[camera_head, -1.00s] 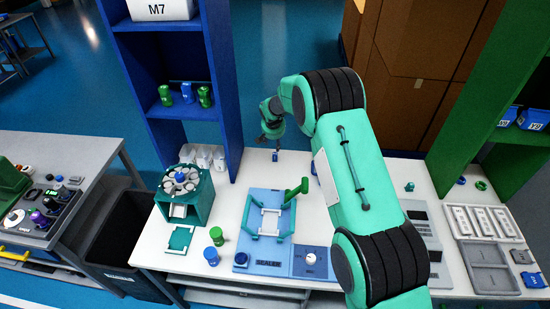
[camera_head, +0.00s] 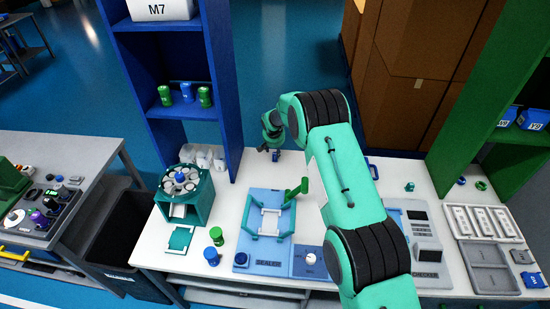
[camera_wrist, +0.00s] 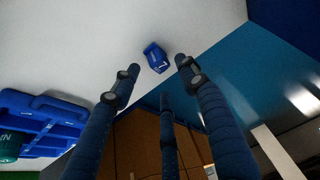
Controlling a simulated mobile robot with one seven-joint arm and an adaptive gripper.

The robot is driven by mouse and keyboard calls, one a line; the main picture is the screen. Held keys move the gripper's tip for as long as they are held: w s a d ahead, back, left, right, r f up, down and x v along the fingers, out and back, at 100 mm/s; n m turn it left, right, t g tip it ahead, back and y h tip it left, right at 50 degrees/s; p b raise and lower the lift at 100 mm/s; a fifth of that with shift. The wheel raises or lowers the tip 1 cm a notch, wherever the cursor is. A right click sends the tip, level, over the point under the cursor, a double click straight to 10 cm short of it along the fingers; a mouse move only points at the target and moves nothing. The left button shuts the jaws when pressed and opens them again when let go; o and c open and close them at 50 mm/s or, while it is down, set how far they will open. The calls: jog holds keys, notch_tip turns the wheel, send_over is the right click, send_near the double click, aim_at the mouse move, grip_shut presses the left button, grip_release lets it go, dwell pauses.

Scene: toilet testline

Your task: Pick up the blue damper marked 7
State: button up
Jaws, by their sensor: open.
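The small blue damper (camera_head: 275,156) stands on the white table near its back edge, beside the blue shelf. It also shows in the wrist view (camera_wrist: 155,58), with a white mark that looks like a 7. My gripper (camera_head: 267,149) is close beside the damper in the head view and partly overlaps it. In the wrist view the fingers of my gripper (camera_wrist: 157,70) are spread and empty, with the damper just beyond the tips and roughly between them.
The blue shelf (camera_head: 230,90) rises left of my gripper. Another blue damper (camera_head: 211,256) and a green one (camera_head: 217,236) stand at the front left. A blue tray (camera_wrist: 40,125) lies left in the wrist view.

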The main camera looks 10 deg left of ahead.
aim_at(275, 154)
jog(key=shift+w+f, duration=0.1)
dwell(0.4)
jog(key=shift+x, duration=2.5)
jog(key=shift+w, duration=0.1)
jog(key=c, duration=1.1)
